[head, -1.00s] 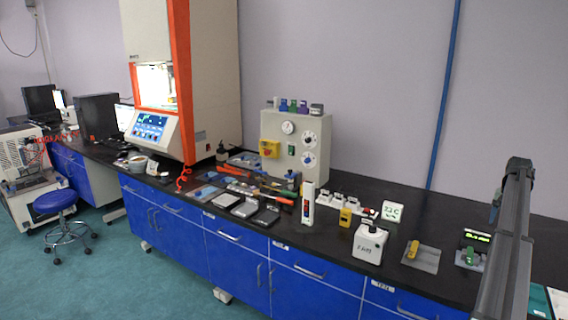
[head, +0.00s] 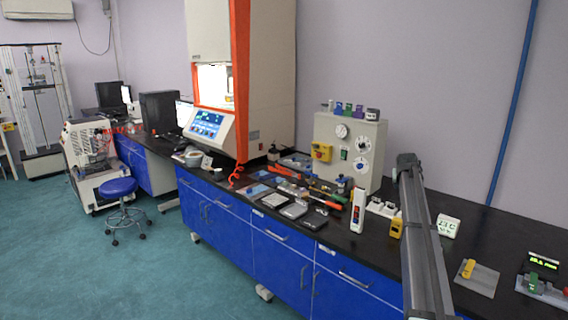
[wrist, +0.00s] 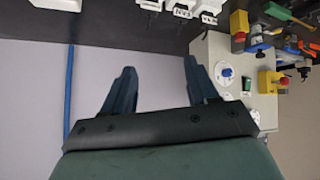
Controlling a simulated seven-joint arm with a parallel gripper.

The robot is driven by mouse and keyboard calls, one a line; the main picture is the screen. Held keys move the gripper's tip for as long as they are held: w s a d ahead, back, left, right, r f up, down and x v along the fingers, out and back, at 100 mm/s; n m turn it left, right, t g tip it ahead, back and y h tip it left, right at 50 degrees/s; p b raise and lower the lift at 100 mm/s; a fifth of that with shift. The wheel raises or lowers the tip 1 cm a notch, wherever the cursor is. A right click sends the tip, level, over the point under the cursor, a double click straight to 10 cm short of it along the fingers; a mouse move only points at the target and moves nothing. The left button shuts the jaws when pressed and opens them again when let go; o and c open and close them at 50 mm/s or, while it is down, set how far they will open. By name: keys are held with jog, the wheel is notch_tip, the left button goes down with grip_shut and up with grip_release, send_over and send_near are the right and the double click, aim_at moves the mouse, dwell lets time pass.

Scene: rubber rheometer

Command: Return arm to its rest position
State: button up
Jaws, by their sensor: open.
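My gripper (wrist: 160,90) shows in the wrist view with its two dark fingers spread apart and nothing between them. The pale wall lies behind the fingers, and the view looks upside down. In the head view my grey arm (head: 424,240) rises from the bottom edge at the right, in front of the bench. My gripper itself cannot be made out in the head view. The black bench top (head: 480,225) runs along the wall.
The tall rheometer (head: 262,80) with orange edges stands on the bench. A grey control box (head: 325,135) with gauges and a yellow-red switch stands right of it. Tools, a yellow device (head: 396,228) and a green display (head: 543,262) lie near my arm. A blue stool (head: 117,187) is on the floor.

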jog(key=w+a+n+t+y, duration=0.1)
jog(key=w+a+n+t, duration=0.1)
jog(key=a, duration=0.9)
jog(key=w+a+n+t, duration=0.1)
jog(key=w+a+t, duration=0.15)
jog(key=a, duration=0.75)
jog(key=s+a+f+n+y, duration=0.1)
jog(key=s+a+f+n, duration=0.1)
jog(key=s+a+f, duration=0.45)
jog(key=s+a+f+n+y, duration=0.1)
jog(key=s+a+f, duration=0.2)
jog(key=a+f, duration=0.65)
jog(key=s+d+f+m+g, duration=0.15)
jog(key=s+f+g, duration=0.25)
jog(key=s+f, duration=1.25)
jog(key=s+d+f+g, duration=0.2)
jog(key=s+f+g, duration=0.3)
jog(key=s+f, duration=1.15)
jog(key=s+f+g, duration=0.2)
jog(key=s+f, duration=0.4)
jog(key=s, duration=0.3)
jog(key=s+f+g, duration=0.3)
jog(key=s+f, duration=0.2)
jog(key=s, duration=0.4)
jog(key=s+f+m+g+y, duration=0.1)
jog(key=s+g, duration=0.4)
jog(key=s, duration=1.9)
jog(key=shift+s+a+f, duration=0.3)
jog(key=shift+a, duration=0.15)
